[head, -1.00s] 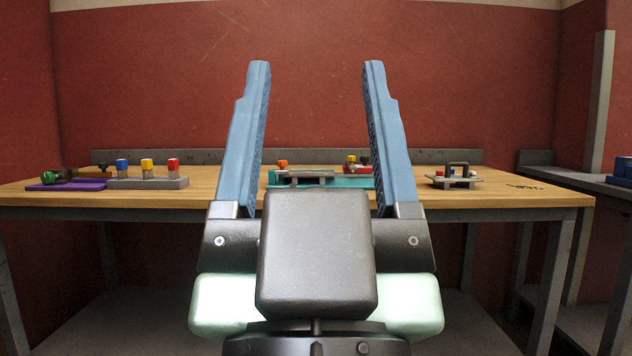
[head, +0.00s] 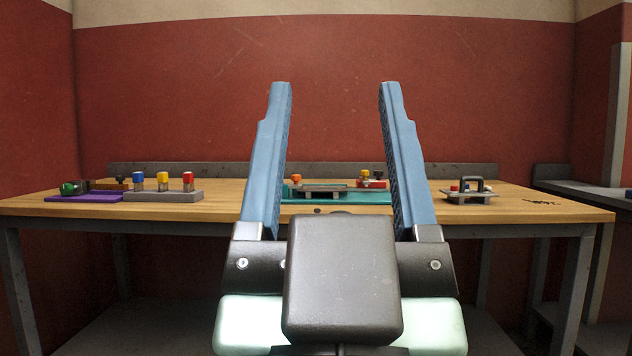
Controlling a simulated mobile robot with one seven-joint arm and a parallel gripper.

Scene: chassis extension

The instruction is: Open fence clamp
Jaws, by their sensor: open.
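My gripper (head: 335,90) stands upright in the middle of the head view, its two blue fingers wide apart and empty. Behind it, a teal fixture (head: 291,195) lies on the wooden table, with a grey plate (head: 322,188) on it. An orange knob (head: 296,178) stands at its left, and a red block (head: 371,184) with a yellow-topped knob (head: 364,174) at its right rear. I cannot tell which of these parts is the fence clamp. The fingers are apart from the fixture, nearer to me, and hide part of it.
The wooden table (head: 230,190) has a purple mat (head: 82,198) with a green part at left. A grey block (head: 160,196) with blue, yellow and red knobs stands beside it. A grey carrier (head: 468,195) with a black handle is at right. Bare wood lies between these groups.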

